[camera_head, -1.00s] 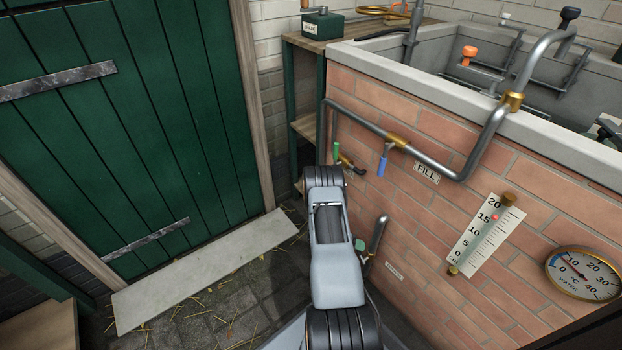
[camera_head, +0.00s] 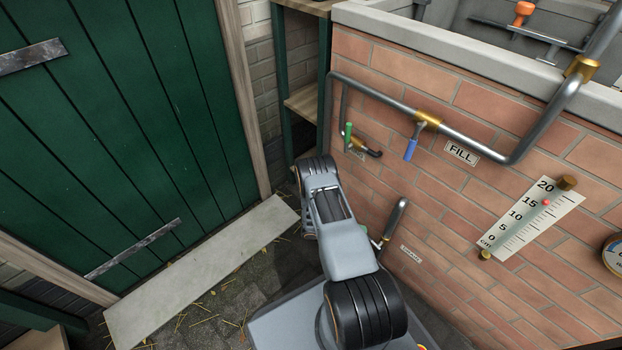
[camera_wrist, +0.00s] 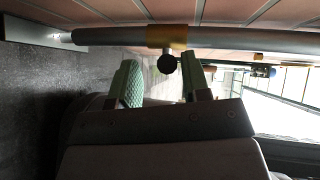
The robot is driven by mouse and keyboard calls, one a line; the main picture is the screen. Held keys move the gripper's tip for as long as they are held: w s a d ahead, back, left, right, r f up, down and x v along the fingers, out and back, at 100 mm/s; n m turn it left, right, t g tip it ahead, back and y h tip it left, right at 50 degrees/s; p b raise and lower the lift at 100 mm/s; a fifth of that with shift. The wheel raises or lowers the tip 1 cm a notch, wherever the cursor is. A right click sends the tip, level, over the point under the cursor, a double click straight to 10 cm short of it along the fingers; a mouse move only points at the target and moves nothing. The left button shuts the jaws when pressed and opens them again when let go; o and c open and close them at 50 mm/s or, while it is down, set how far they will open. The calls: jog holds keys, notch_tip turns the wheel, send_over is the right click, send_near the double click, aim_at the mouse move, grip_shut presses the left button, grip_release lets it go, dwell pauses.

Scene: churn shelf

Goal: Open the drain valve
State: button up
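In the wrist view my gripper (camera_wrist: 160,62) is open, with green-padded fingers pointing at a grey pipe (camera_wrist: 240,40) with a brass fitting (camera_wrist: 166,37). A dark round knob-like end (camera_wrist: 167,64) sits between the fingertips, with a gap on each side. I cannot tell whether it is the lever's end.
A blue-handled valve (camera_head: 411,148) with a FILL label (camera_head: 461,153) and a green-handled valve (camera_head: 348,136) sit higher on the brick wall (camera_head: 480,215). A level gauge (camera_head: 530,218) is at right. A green door (camera_head: 130,130) and stone slab (camera_head: 200,260) are at left.

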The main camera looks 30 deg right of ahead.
jog(key=p+v, duration=0.2)
jog(key=v, duration=1)
jog(key=w+a+r+m+t+y+p, duration=0.1)
jog(key=r+m, duration=0.6)
jog(key=r, duration=0.7)
jog(key=w+a+r+m+t+y+p, duration=0.1)
jog(key=a+r+m+y+p, duration=0.3)
jog(key=r, duration=0.9)
jog(key=shift+w+a+r+m+t+y, duration=0.35)
jog(key=shift+w+m+y, duration=0.25)
jog(key=shift+m+y, duration=1)
jog(key=shift+m+h, duration=0.4)
